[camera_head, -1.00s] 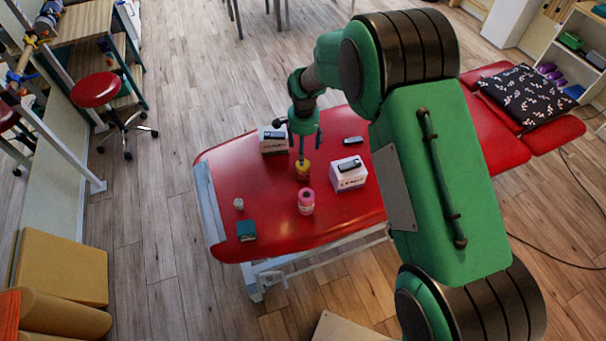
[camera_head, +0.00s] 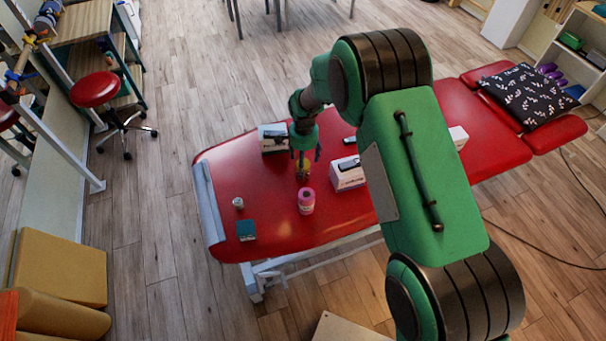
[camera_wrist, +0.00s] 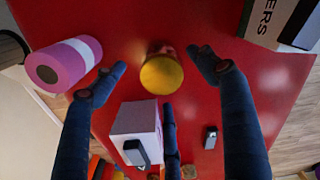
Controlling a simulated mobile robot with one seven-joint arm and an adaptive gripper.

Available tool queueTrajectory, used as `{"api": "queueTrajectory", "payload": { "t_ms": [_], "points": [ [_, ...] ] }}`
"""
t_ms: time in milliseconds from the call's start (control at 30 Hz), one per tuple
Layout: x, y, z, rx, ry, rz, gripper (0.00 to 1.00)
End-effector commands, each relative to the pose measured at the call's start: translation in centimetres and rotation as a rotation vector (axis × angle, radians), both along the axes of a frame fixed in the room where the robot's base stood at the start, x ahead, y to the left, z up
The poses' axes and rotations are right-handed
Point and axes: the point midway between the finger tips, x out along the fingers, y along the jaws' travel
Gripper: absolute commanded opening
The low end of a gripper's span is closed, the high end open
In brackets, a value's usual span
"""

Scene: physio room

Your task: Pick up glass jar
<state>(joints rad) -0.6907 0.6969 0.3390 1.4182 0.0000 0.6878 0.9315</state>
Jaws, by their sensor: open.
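A small jar with a round yellow lid (camera_wrist: 162,75) stands on the red treatment table (camera_head: 270,221); I take it for the glass jar. In the head view the jar (camera_head: 303,172) is partly hidden by my gripper (camera_head: 304,152). My gripper also shows in the wrist view (camera_wrist: 158,66), with its dark blue fingers spread open and empty. The lid lies between the two side fingertips, with visible gaps on both sides. The jar's body is mostly hidden under the lid.
A pink roll (camera_head: 306,201) and a white box (camera_head: 346,176) with a dark item on top stand close to the jar. Another box (camera_head: 274,146) is behind it. A small pale container (camera_head: 238,203) and a teal box (camera_head: 246,230) are at the table's left end.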

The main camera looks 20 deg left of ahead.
Motion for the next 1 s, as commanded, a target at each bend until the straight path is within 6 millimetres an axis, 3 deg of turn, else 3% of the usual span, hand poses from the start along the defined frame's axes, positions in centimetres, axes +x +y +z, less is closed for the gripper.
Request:
{"api": "queueTrajectory", "payload": {
  "t_ms": [467, 1000],
  "points": [
    [0.0, 0.0, -0.5, 0.000, 0.000, 0.000, 0.73],
    [0.1, 0.3, -5.4, 0.000, 0.000, 0.000, 0.73]
  ]
}}
